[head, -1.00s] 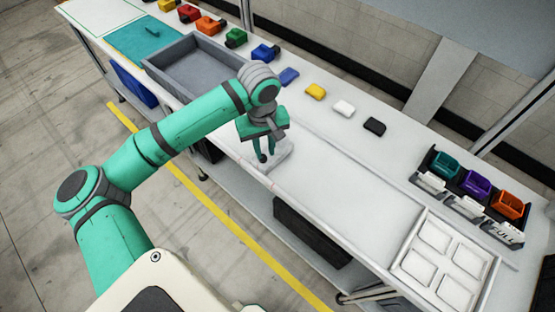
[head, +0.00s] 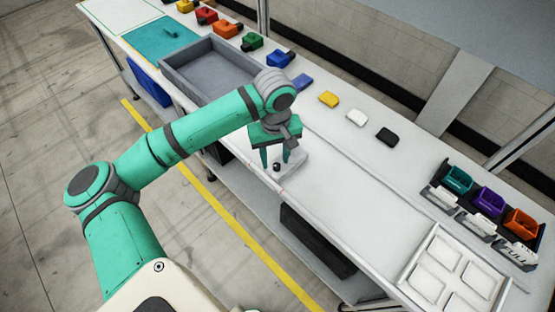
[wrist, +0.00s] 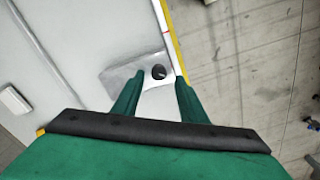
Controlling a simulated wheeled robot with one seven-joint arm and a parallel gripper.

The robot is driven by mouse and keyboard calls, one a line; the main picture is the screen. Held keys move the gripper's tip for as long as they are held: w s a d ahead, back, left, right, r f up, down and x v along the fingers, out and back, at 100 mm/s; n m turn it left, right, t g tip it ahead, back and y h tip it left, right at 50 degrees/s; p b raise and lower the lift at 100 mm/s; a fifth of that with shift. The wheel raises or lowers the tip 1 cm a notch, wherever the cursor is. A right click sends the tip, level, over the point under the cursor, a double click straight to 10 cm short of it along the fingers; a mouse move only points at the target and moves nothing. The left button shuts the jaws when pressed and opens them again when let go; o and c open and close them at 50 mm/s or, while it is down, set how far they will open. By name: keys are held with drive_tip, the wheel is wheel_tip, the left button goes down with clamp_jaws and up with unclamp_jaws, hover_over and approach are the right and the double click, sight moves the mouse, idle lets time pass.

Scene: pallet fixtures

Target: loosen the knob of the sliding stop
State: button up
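The sliding stop (wrist: 125,72) is a pale grey block at the table's front edge. Its knob (wrist: 158,72) is small, round and black, and it also shows in the head view (head: 277,167). My gripper (wrist: 157,82) is open, with its two green fingers apart and pointing down at the stop. In the head view my gripper (head: 275,160) is above the stop, with the knob visible below and between the fingertips. The fingers appear clear of the knob. Part of the stop is hidden behind the gripper in the head view.
Coloured bins (head: 489,201) and a white compartment tray (head: 408,262) are at the right. The table between is clear.

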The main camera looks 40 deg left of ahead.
wheel_tip(320, 180, up, 12)
idle(1.6)
idle(0.5)
wheel_tip(320, 180, up, 11)
hover_over(275, 164)
drive_tip(key=shift+d+f, duration=0.1)
idle(0.3)
drive_tip(key=shift+d, duration=0.1)
